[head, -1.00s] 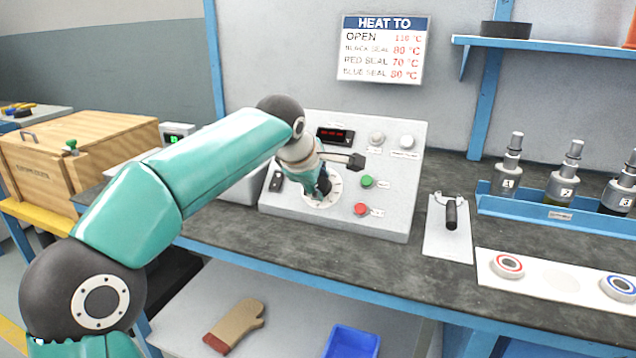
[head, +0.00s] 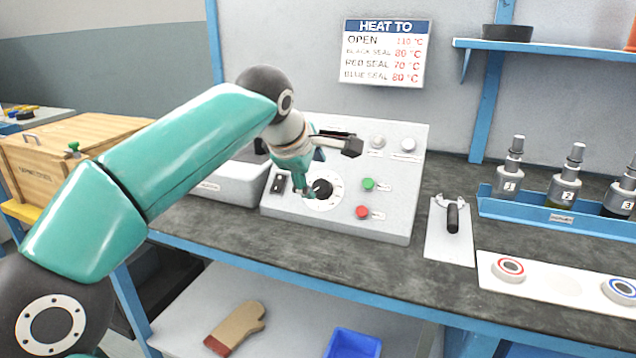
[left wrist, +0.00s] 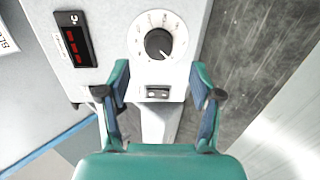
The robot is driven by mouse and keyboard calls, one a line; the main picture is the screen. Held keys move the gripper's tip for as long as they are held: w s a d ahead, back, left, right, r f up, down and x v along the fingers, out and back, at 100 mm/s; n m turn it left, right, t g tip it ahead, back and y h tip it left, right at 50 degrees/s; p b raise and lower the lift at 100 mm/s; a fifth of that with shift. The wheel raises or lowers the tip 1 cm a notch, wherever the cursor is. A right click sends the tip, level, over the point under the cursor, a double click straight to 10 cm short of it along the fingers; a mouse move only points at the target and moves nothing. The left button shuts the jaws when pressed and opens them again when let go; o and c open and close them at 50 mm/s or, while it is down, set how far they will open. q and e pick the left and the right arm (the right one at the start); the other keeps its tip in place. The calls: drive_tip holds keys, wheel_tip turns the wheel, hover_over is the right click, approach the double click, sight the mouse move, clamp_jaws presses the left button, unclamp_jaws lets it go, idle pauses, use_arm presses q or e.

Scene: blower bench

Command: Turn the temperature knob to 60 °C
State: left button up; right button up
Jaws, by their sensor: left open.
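The temperature knob (head: 322,188) is a black knob on a white round dial, low on the sloped face of the grey control box (head: 400,205). In the left wrist view the knob (left wrist: 158,43) shows whole, with its dial marks around it; the marks are too small to read. My left gripper (left wrist: 160,80) is open and empty. Its fingers are apart from the knob, which lies beyond the fingertips. In the head view the left gripper (head: 312,178) is just up and left of the knob and partly hides the display. My right gripper is not in view.
A red button (head: 362,212), a green button (head: 368,184) and a rocker switch (head: 278,184) sit close around the dial. A heat chart (head: 386,52) hangs on the wall. A lever plate (head: 450,232) and a blue bottle rack (head: 540,212) stand to the right.

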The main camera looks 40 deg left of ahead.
use_arm(q)
drive_tip(key=v, duration=0.5)
drive_tip(key=shift+s+d+r, duration=0.1)
drive_tip(key=shift+s+r, duration=0.1)
drive_tip(key=shift+r, duration=0.05)
